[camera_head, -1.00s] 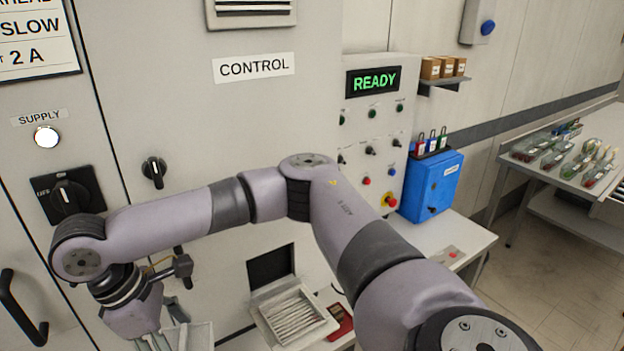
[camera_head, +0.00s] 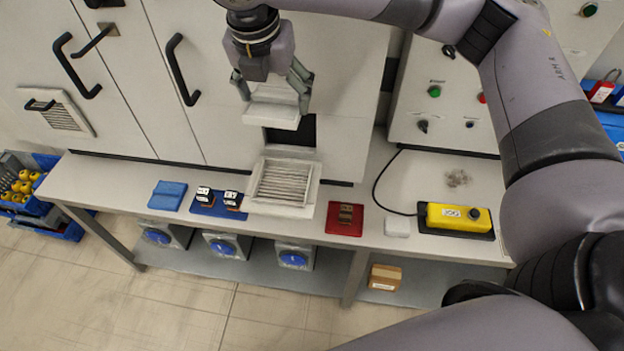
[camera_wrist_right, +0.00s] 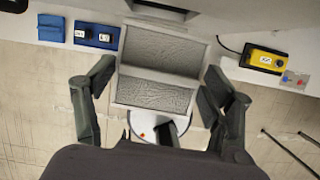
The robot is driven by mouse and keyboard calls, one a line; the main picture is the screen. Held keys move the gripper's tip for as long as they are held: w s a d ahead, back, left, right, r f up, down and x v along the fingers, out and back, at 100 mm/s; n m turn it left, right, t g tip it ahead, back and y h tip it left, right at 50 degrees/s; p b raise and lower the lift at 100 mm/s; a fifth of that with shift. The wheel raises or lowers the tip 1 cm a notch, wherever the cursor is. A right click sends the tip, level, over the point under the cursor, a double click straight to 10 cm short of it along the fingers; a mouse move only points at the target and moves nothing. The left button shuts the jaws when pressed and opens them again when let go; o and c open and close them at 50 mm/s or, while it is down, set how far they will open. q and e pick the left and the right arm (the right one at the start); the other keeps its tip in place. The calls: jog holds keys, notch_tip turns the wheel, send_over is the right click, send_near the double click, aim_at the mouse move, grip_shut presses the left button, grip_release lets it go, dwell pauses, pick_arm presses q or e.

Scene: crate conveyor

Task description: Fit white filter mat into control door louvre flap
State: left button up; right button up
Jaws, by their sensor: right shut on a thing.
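The white filter mat (camera_head: 271,117) is held up in front of the control cabinet in the head view. My right gripper (camera_head: 272,88) is shut on it, one finger at each side. Just below and behind it is a dark rectangular opening (camera_head: 291,131), partly hidden by the mat. The louvre flap (camera_head: 311,186) hangs open below the opening, tilted outward over the bench, slats visible. In the right wrist view, the gripper (camera_wrist_right: 155,92) has grey textured panels between its fingers; I cannot tell clearly which part is mat and which is flap. My left gripper is not in view.
Cabinet handles (camera_head: 181,70) stick out at left.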

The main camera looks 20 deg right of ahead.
jog(key=shift+f, duration=0.25)
jog(key=f, duration=0.5)
jog(key=f+p, duration=0.1)
jog(key=f, duration=0.9)
jog(key=shift+w+a+f, duration=0.15)
jog(key=shift+a+f, duration=0.15)
jog(key=shift+f, duration=0.05)
jog(key=shift+f+p, duration=0.35)
jog(key=shift+f, duration=1.55)
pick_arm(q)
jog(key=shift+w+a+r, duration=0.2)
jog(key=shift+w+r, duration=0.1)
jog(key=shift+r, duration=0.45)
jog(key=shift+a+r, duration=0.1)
pick_arm(e)
jog(key=shift+f, duration=0.3)
jog(key=shift+f, duration=0.3)
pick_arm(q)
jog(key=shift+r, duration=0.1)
pick_arm(e)
jog(key=o, duration=1.1)
